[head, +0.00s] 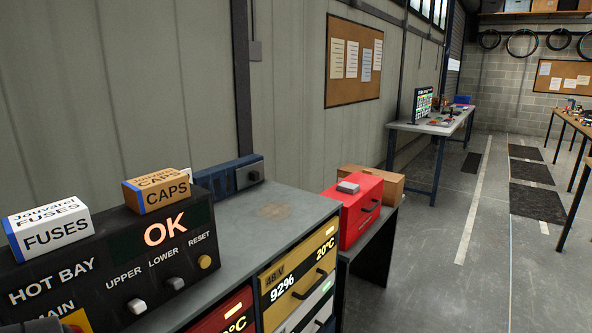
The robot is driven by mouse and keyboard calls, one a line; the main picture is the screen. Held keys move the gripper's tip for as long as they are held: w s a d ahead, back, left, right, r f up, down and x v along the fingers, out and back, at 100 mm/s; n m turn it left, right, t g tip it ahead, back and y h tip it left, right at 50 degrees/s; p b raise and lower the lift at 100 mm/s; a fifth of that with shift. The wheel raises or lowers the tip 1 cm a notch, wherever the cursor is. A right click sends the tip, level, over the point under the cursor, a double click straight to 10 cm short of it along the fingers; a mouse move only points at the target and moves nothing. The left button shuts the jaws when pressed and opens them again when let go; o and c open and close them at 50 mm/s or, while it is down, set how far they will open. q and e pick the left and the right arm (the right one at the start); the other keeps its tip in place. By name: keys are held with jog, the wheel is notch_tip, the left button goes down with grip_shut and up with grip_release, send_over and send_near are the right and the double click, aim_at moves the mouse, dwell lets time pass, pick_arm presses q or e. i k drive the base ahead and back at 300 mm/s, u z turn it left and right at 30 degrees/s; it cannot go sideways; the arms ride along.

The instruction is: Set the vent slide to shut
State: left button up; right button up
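A dark blue unit (229,173) with a slotted or ribbed front stands at the back of the grey bench top (262,209), against the wall. A dark block with a small light knob (253,175) is at its right end. This may be the vent slide, but I cannot tell its setting or any marking. A black HOT BAY panel (95,272) stands nearer at the left, with a lit OK and controls marked UPPER, LOWER, RESET and MAIN. It hides part of the bench behind it. Neither of my grippers is in view.
Boxes marked FUSES (49,228) and CAPS (158,189) sit on the panel. A yellow 48V battery front (297,280) shows 92% and 20°C under the bench top. A red case (359,208) stands right of the bench.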

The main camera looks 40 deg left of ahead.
aim_at(253, 173)
jog(key=i, duration=2.1)
jog(key=u, duration=3.3)
